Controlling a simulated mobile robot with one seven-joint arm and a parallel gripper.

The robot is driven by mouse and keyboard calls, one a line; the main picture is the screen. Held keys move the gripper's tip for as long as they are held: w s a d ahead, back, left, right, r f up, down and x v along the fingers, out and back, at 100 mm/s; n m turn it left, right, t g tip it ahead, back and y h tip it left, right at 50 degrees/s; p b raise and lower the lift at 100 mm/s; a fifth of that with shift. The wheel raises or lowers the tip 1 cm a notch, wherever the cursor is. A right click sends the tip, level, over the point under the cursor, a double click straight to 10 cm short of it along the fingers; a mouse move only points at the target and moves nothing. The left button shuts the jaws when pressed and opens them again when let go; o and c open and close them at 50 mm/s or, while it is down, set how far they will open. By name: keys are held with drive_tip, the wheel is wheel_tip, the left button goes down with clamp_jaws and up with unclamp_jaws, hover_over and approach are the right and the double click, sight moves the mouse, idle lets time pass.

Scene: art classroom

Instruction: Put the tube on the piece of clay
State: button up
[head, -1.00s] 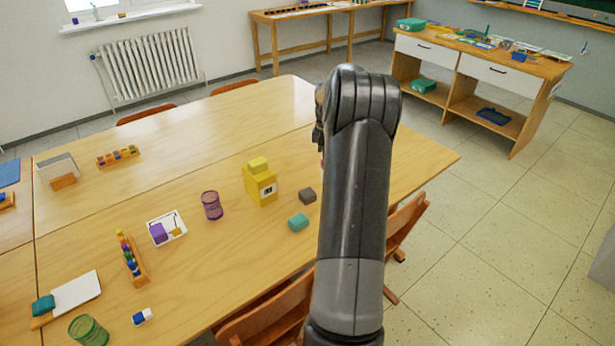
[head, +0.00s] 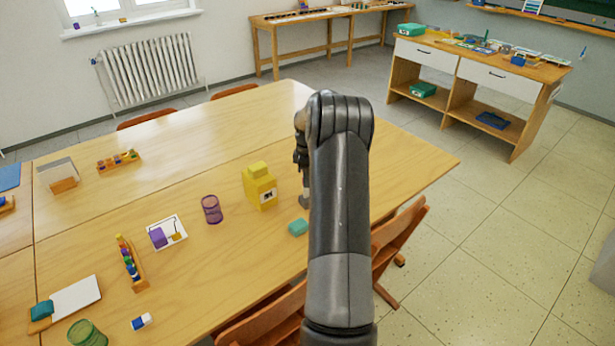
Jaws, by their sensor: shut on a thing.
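My gripper (head: 303,180) points down over the near right part of the table, partly hidden behind my arm. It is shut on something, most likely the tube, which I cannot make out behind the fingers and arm. Just below the gripper is a small dark grey-brown block (head: 305,201), which looks like a piece of clay and is mostly covered. I cannot tell whether the gripper or its load touches it. A teal block (head: 298,227), also like clay, lies nearer on the table.
A yellow house-shaped box (head: 260,188) stands close left of the gripper. A purple mesh cup (head: 212,210) is farther left. A white tray (head: 176,224), a bead rack (head: 135,272) and a green cup (head: 88,333) are also on the table (head: 225,255). Chairs (head: 395,250) stand at its right edge.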

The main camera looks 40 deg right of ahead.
drive_tip(key=shift+f, duration=0.1)
drive_tip(key=o, duration=1)
wheel_tip(320, 180, up, 12)
drive_tip(key=s+a+r+m+t, duration=0.1)
drive_tip(key=s+a+r, duration=0.2)
drive_tip(key=a+r, duration=0.35)
drive_tip(key=s+a+r+m+h, duration=0.1)
drive_tip(key=s+a+r, duration=0.25)
drive_tip(key=a, duration=0.55)
drive_tip(key=s+a+r+m+t, duration=0.1)
drive_tip(key=s+a+r+m, duration=0.1)
drive_tip(key=a+r, duration=0.5)
drive_tip(key=s+a+f+m+t, duration=0.1)
drive_tip(key=s+a, duration=0.4)
drive_tip(key=s, duration=0.3)
drive_tip(key=s+a+f+m+t, duration=0.1)
drive_tip(key=s+a+m, duration=0.1)
drive_tip(key=s+a, duration=0.4)
drive_tip(key=s+a+f+m+t+y, duration=0.1)
drive_tip(key=s+a+f+m, duration=0.1)
drive_tip(key=s+a, duration=0.3)
drive_tip(key=shift+s+a+t, duration=0.15)
drive_tip(key=shift+s, duration=1.05)
drive_tip(key=shift+s+a+t, duration=0.1)
drive_tip(key=shift+s+t, duration=0.05)
drive_tip(key=shift+s, duration=1)
